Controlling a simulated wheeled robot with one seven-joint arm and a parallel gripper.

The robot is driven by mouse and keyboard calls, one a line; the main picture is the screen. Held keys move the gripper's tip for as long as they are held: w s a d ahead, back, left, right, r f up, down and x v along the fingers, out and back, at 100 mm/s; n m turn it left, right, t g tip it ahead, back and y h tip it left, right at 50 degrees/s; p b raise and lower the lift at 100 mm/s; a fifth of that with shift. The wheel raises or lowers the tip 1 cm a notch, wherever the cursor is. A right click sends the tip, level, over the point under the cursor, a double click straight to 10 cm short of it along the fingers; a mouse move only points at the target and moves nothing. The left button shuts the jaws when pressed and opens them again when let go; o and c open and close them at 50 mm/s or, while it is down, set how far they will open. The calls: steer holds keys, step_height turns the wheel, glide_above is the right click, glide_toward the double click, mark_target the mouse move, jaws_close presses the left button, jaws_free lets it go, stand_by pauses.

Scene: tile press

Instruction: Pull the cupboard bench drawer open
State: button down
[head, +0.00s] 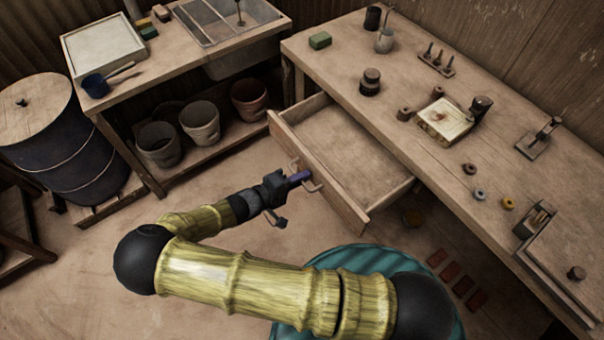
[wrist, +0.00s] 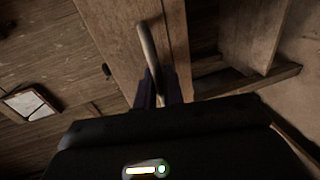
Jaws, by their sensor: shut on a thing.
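The bench drawer (head: 345,160) stands pulled out from under the long wooden bench (head: 440,120). Its inside shows and looks empty. My gripper (head: 302,177) is at the drawer's front face, shut on the bar handle (head: 314,186). In the wrist view the metal handle (wrist: 150,55) runs down between my two fingers (wrist: 160,90), with the drawer front (wrist: 120,30) behind it. My fingers hide part of the handle.
At left stand a sink table (head: 165,62), several buckets (head: 200,122) and a barrel (head: 60,135). Red tiles (head: 455,278) lie on the floor at right. Floor left of the drawer is clear.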

steer(key=shift+s+a, duration=0.15)
steer(key=c, duration=1.6)
jaws_free()
steer(key=shift+a, duration=0.1)
steer(key=b+v, duration=0.2)
steer(key=v, duration=1.5)
steer(key=shift+s, duration=0.1)
